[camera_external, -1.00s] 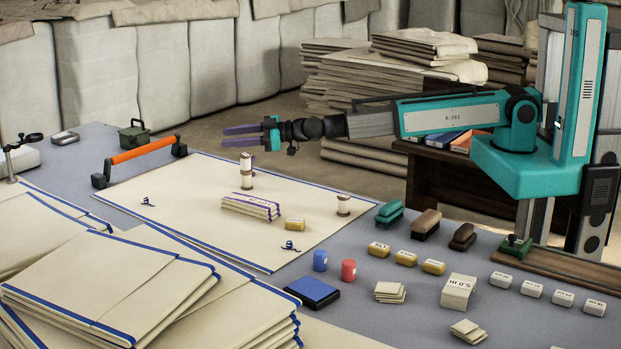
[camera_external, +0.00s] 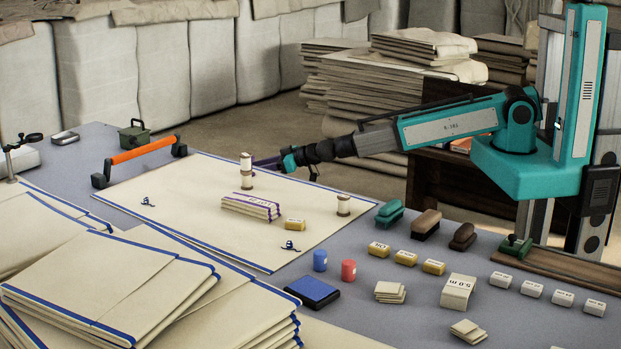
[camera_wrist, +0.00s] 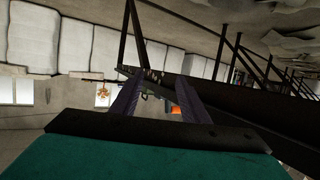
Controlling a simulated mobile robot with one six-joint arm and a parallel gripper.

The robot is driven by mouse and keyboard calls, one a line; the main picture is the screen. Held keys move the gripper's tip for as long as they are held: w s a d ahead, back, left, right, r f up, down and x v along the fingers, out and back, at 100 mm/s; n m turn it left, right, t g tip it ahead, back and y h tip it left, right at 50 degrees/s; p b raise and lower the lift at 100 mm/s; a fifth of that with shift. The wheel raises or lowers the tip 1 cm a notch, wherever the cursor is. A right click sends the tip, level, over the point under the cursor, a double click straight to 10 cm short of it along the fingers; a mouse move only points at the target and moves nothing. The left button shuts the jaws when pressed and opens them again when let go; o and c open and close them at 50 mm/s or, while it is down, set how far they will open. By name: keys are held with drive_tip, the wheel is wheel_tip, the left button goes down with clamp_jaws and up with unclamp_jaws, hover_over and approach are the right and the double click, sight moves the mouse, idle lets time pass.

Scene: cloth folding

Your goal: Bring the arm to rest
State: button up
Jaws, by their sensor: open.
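My teal arm reaches left from its column and slopes down over the table. My gripper (camera_external: 266,162) is open, with purple fingers. In the external view its tips are close behind the upright spool stack (camera_external: 246,171); I cannot tell whether they touch. In the wrist view the two fingers (camera_wrist: 155,97) stand apart, with no object held between them. A small folded cloth stack (camera_external: 250,206) with purple edges lies on the large blue-edged cloth (camera_external: 180,205), in front of the spool stack.
An orange-handled bar (camera_external: 143,150) stands at the cloth's far left. Folded cloth piles (camera_external: 110,280) fill the front left. A short spool (camera_external: 343,205), brushes (camera_external: 425,224) and several small blocks (camera_external: 378,249) are at the right. The large cloth's left part is mostly clear.

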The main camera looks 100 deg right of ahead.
drive_tip(key=s+a+f+g+y, duration=0.1)
drive_tip(key=s+a+f+g, duration=0.2)
drive_tip(key=s+a+f, duration=0.35)
drive_tip(key=s+a+f+g, duration=0.3)
drive_tip(key=s+f, duration=0.5)
drive_tip(key=f, duration=0.3)
drive_tip(key=s+a+f+g+y, duration=0.1)
drive_tip(key=s+a+f+g, duration=0.2)
drive_tip(key=s+a+f, duration=0.35)
drive_tip(key=s+a+f+n+g+y+b, duration=0.1)
drive_tip(key=s+a+f+g, duration=0.3)
drive_tip(key=s, duration=0.5)
drive_tip(key=s+a+f+n+g+y, duration=0.1)
drive_tip(key=s+a+f+g, duration=0.15)
drive_tip(key=s+f, duration=0.5)
drive_tip(key=s+a+r+n+g+y, duration=0.1)
drive_tip(key=s+a+g, duration=0.15)
drive_tip(key=s, duration=0.55)
drive_tip(key=s+a+n+g, duration=0.1)
drive_tip(key=s+a, duration=0.3)
drive_tip(key=s, duration=0.4)
wheel_tip(320, 180, up, 22)
drive_tip(key=p, duration=2.1)
